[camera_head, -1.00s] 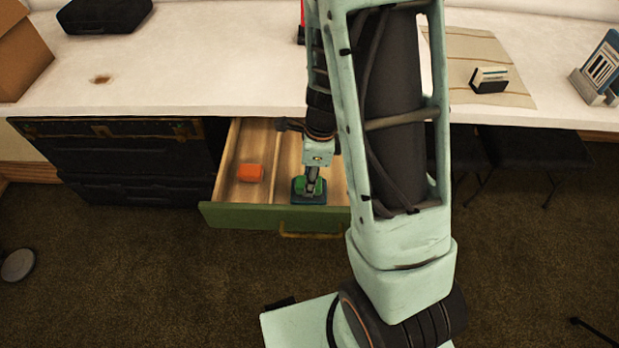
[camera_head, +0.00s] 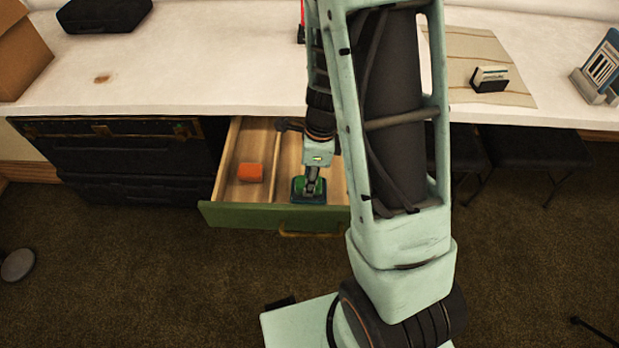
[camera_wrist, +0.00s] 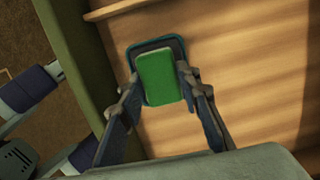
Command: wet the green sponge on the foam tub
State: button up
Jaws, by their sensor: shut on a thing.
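The green sponge (camera_wrist: 159,78) is between the fingers of my gripper (camera_wrist: 159,83) in the wrist view; my gripper is shut on it. The sponge also shows small under my gripper (camera_head: 311,181) in the head view. It is over or in a shallow blue rectangular tub (camera_wrist: 135,48) with a dark inside, which I take as the foam tub; its rim also shows in the head view (camera_head: 308,198). The tub is inside the open drawer, near its front. I cannot tell whether the sponge touches the tub's inside.
The open wooden drawer has a green front (camera_head: 250,216) and a divider. An orange block (camera_head: 250,172) lies in its left compartment. The white counter (camera_head: 200,70) is above and behind.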

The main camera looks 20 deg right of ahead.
jog(key=shift+f, duration=0.4)
dwell(1.2)
notch_tip(320, 180, up, 7)
jog(key=p, duration=0.7)
jog(key=shift+r, duration=0.1)
dwell(0.6)
jog(key=shift+w, duration=0.1)
jog(key=w+r+n+g+p, duration=0.1)
jog(key=w+r+n+p, duration=0.1)
jog(key=r+n+p, duration=0.4)
jog(key=w+r+n+h+p, duration=0.1)
jog(key=w+r+n+p, duration=0.2)
jog(key=r+n+p, duration=0.4)
notch_tip(320, 180, up, 8)
jog(key=n, duration=0.8)
jog(key=shift+w+n+g, duration=0.15)
jog(key=shift+n+g, duration=0.15)
jog(key=shift+g, duration=0.1)
